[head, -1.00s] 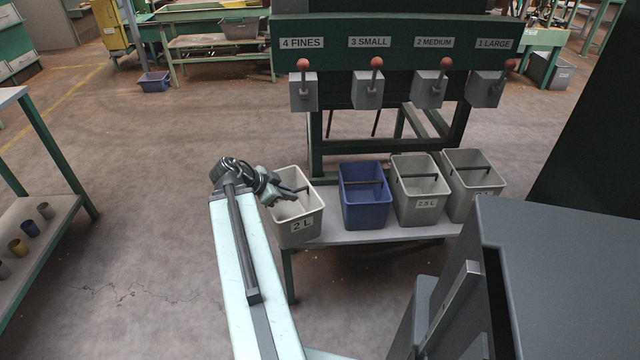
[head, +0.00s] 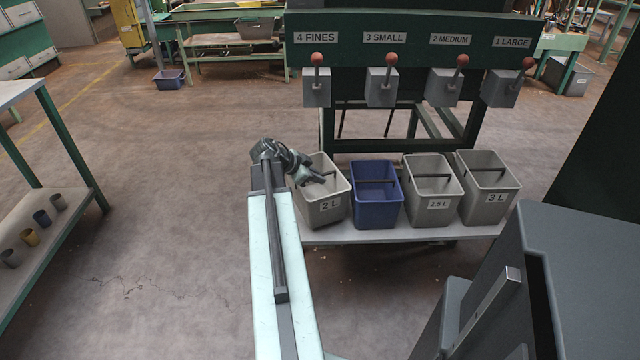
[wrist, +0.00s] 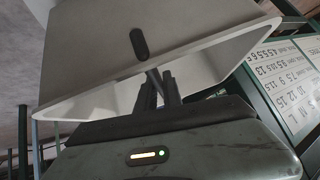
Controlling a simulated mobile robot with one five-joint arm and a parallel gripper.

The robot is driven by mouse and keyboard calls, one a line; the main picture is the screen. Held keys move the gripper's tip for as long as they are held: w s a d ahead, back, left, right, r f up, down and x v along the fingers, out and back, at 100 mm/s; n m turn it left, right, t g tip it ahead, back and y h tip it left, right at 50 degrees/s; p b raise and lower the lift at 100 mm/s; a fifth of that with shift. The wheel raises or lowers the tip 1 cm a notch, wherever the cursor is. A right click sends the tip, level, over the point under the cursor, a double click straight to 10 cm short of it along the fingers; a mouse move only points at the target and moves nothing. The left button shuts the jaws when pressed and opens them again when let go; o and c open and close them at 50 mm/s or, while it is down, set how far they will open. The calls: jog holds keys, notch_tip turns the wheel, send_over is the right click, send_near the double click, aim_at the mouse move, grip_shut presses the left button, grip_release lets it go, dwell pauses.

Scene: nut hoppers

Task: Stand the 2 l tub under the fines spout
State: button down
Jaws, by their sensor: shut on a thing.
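The 2 l tub (head: 334,208) is pale grey-white, labelled "2 L", at the left end of the low shelf, close beside a blue tub. It looks upright and below the fines spout (head: 317,88), the leftmost under the "4 FINES" sign. I cannot tell whether its base touches the shelf. My gripper (head: 317,180) reaches into its open top from the left and is shut on its cross handle. In the wrist view the tub (wrist: 100,45) fills the upper part, with the gripper fingers (wrist: 158,92) at the handle; the handle is mostly hidden.
The shelf (head: 400,235) also bears the blue tub (head: 376,208), a 2.5 L tub (head: 430,212) and a 3 L tub (head: 487,207) to the right. Red-knobbed levers (head: 317,58) front the spouts. A side rack (head: 50,235) stands left; floor between is clear.

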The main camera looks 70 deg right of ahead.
notch_tip(320, 180, down, 3)
jog(key=shift+r+b, duration=0.2)
jog(key=shift+b, duration=0.25)
jog(key=shift+r, duration=0.1)
jog(key=c, duration=1.5)
grip_release()
